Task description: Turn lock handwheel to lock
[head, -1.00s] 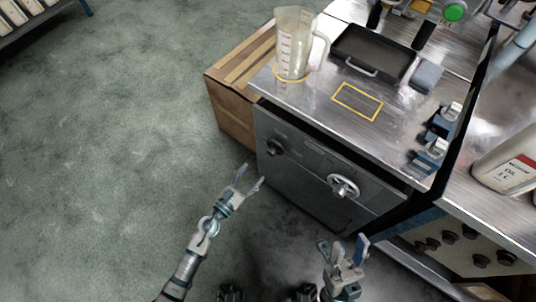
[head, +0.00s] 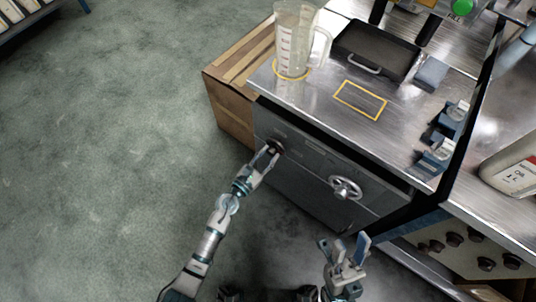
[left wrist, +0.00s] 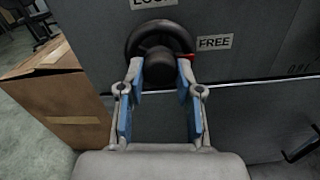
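The dark lock handwheel (left wrist: 157,42) is on the grey cabinet front in the left wrist view, with a "FREE" label (left wrist: 214,42) to its right and a partly cut-off "LOCK" label (left wrist: 152,3) above. A red mark (left wrist: 218,59) shows at its right, by the "FREE" label. In the head view the handwheel (head: 275,146) is partly hidden by my left gripper (head: 268,155). The left gripper's fingers are open, one on each side of the wheel's hub; contact is unclear. My right gripper (head: 345,247) is open and empty, below the silver handwheel (head: 345,188).
A cardboard box (head: 229,105) stands left of the cabinet. An oil bottle (head: 515,165) stands on the right bench. The floor at left is free.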

